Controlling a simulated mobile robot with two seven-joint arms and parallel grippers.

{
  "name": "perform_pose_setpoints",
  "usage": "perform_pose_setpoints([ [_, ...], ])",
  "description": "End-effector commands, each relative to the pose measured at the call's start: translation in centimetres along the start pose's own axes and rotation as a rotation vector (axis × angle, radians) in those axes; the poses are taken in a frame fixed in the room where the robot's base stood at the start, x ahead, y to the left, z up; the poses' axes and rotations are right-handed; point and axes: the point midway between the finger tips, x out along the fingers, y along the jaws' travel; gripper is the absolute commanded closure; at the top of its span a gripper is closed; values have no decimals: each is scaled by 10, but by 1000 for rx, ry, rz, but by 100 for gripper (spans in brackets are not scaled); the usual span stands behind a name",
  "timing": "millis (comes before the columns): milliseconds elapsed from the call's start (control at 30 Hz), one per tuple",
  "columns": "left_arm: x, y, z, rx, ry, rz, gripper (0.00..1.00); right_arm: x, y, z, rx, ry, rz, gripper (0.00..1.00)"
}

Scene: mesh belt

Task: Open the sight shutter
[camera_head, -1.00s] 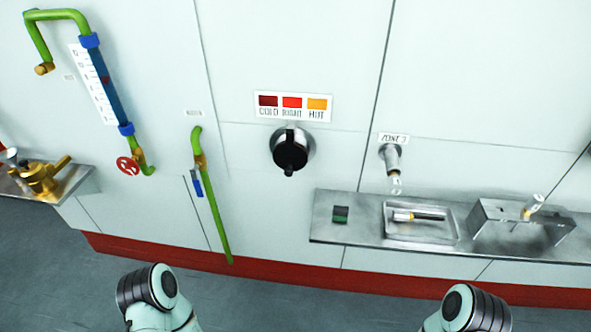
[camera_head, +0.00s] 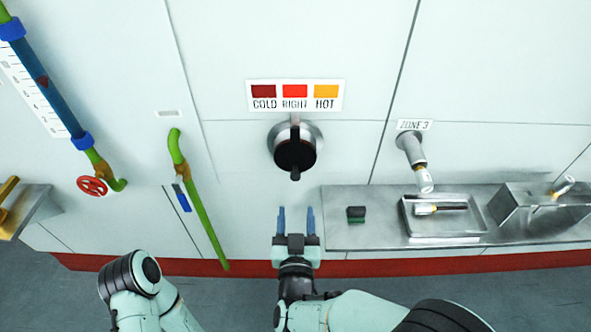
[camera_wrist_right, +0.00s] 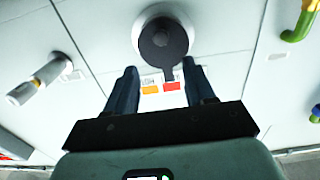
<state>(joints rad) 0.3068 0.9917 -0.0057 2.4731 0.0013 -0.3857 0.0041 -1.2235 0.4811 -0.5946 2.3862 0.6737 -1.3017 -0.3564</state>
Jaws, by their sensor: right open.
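The sight shutter (camera_head: 295,153) is a round black cover with a small tab at its lower edge, on a metal ring in the white wall, under the COLD, RIGHT, HOT colour label (camera_head: 295,96). The cover lies over the ring's opening. My right gripper (camera_head: 296,212) is open and empty, below the shutter, its blue fingers pointing at the wall. In the right wrist view the shutter (camera_wrist_right: 163,42) shows beyond and between the fingertips (camera_wrist_right: 160,78), apart from them. My left arm shows at lower left in the head view; its gripper is out of view.
A steel shelf (camera_head: 375,243) at right holds a tray (camera_head: 445,240) and a small green-black block (camera_head: 356,214). A metal spout (camera_head: 412,150) juts from the wall above it. Green pipes (camera_head: 205,210) and a red valve wheel (camera_head: 92,186) are at left.

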Motion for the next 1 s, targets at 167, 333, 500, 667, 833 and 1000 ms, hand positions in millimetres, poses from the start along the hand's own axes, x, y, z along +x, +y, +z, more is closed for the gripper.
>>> perform_pose_setpoints([
  [167,-3,1,0,0,0,0,30,24,0,-1,-1,4,2,46],
  [333,-7,3,-1,1,2,1,30,62,0,-1,-3,2,0,46],
  [500,-12,5,-2,1,5,1,30,96,-1,-1,-2,2,0,46],
  [667,-16,6,-2,2,6,2,30,118,-1,-1,-3,1,-3,46],
  [833,-17,7,-3,2,7,2,30,129,-1,0,-1,-1,-3,46],
  [1000,-17,7,-3,2,7,2,30,130,-1,1,-1,-2,-3,46],
])
